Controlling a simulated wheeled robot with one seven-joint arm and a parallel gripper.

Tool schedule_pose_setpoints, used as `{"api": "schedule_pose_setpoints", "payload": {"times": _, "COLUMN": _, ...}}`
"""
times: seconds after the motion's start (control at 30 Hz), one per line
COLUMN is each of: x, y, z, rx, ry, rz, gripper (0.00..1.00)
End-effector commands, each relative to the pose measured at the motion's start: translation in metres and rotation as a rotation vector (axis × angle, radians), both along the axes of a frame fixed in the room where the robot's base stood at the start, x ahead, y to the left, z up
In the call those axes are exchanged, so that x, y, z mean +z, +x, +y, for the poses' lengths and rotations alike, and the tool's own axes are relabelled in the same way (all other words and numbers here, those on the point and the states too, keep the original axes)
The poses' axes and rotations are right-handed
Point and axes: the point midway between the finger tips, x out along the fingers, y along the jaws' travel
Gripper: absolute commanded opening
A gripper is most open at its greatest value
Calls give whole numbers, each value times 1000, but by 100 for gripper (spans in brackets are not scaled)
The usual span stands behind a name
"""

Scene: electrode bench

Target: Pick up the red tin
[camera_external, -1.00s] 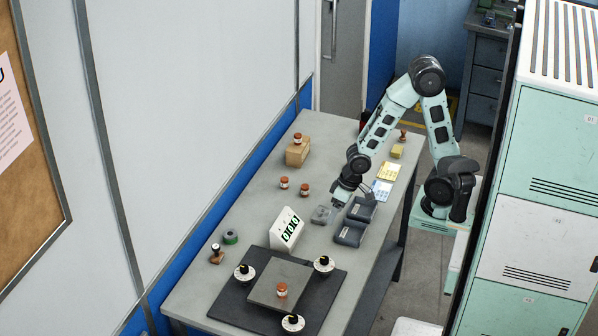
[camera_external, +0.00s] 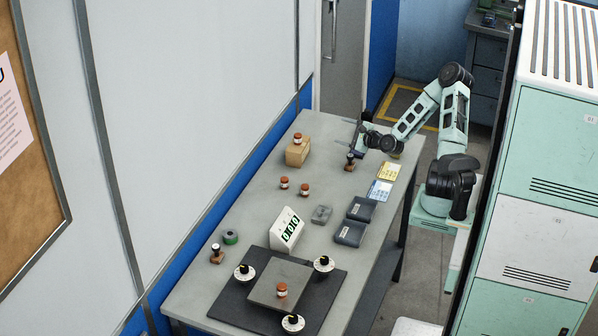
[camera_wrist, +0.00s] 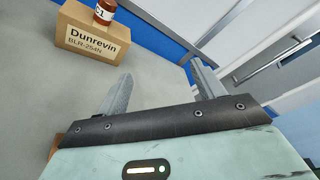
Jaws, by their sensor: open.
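My gripper (camera_external: 357,138) is over the far end of the bench. In the wrist view its two fingers (camera_wrist: 160,70) stand apart with nothing between them. I cannot pick out a red tin for certain now; a dark red thing seen earlier at the bench's far edge is hidden behind my gripper. A small red-brown jar with a white label (camera_external: 298,138) stands on a cardboard box (camera_external: 297,155), left of my gripper; the jar (camera_wrist: 104,12) and the box marked Dunrevin (camera_wrist: 92,40) also show at the wrist view's upper left.
A stamp (camera_external: 350,161) stands close below my gripper in the picture. Similar jars (camera_external: 284,183) (camera_external: 305,189) stand mid-bench. Grey trays (camera_external: 350,233), a grey lidded box (camera_external: 321,214) and cards (camera_external: 380,191) lie to the right. The bench between box and stamp is clear.

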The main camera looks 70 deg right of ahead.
Motion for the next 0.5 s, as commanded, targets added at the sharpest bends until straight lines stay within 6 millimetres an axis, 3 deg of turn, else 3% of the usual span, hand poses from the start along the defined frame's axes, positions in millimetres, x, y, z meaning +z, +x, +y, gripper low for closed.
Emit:
{"api": "schedule_pose_setpoints", "payload": {"times": 0.03, "x": -6, "y": -24, "z": -23, "rx": -82, "ry": 111, "rz": -52, "gripper": 68}}
{"api": "schedule_pose_setpoints", "payload": {"times": 0.1, "x": -15, "y": -57, "z": -45, "rx": -180, "ry": 277, "rz": -145, "gripper": 68}}
{"api": "schedule_pose_setpoints", "payload": {"times": 0.23, "x": -25, "y": -108, "z": -72, "rx": -325, "ry": 524, "rz": -326, "gripper": 68}}
{"api": "schedule_pose_setpoints", "payload": {"times": 0.4, "x": -30, "y": -145, "z": -87, "rx": -419, "ry": 694, "rz": -487, "gripper": 68}}
{"api": "schedule_pose_setpoints", "payload": {"times": 0.5, "x": -30, "y": -150, "z": -91, "rx": -433, "ry": 725, "rz": -521, "gripper": 68}}
